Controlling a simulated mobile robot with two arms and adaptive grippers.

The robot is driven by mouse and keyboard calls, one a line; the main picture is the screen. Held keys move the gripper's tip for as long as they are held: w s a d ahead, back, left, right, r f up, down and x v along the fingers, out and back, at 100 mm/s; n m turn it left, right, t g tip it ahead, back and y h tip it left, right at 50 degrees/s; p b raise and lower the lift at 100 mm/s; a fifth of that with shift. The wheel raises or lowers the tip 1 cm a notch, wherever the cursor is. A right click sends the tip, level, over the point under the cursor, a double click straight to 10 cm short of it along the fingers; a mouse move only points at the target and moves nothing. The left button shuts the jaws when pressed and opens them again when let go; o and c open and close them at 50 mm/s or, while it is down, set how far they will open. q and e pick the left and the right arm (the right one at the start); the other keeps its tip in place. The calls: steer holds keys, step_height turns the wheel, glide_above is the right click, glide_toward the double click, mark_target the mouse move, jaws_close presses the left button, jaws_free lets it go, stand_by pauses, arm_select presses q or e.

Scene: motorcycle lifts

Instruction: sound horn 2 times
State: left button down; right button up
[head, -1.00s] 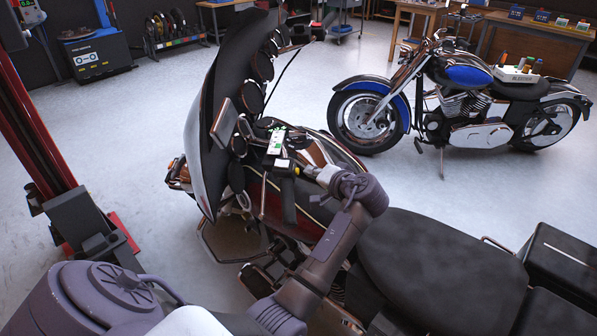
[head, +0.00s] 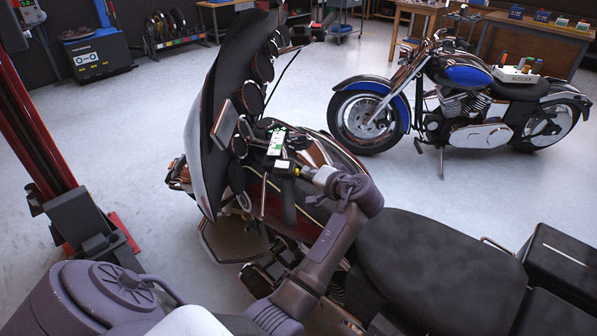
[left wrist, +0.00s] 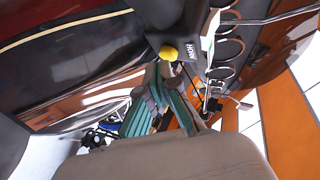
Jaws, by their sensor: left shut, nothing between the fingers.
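The horn button is a round yellow knob (left wrist: 168,53) beside a dark "HORN" label in the left wrist view. It sits on a dark switch housing by the left handlebar grip (head: 288,200) of the near motorcycle. My left gripper (head: 309,173) is shut and empty, just right of the button in the head view. In the left wrist view its fingertips (left wrist: 160,70) lie close below the knob; I cannot tell whether they touch. My right gripper is not in view.
The near motorcycle has a tall dark windshield (head: 220,95), round gauges and a black seat (head: 440,265). A blue and black motorcycle (head: 465,95) stands behind on open grey floor. A red lift post (head: 40,130) stands at left.

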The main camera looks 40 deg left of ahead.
arm_select(q)
steer(key=shift+s+a+f, duration=0.1)
steer(key=shift+s+a, duration=0.1)
steer(key=shift+a, duration=0.2)
stand_by(1.3)
steer(key=shift+w+d, duration=0.4)
steer(key=shift+d, duration=0.4)
steer(key=d, duration=0.1)
steer(key=w+d, duration=0.1)
steer(key=d, duration=0.1)
steer(key=w+d+r, duration=0.1)
steer(key=shift+w+d+b, duration=0.1)
steer(key=shift+d+b, duration=0.15)
steer(key=shift+b, duration=0.15)
stand_by(0.4)
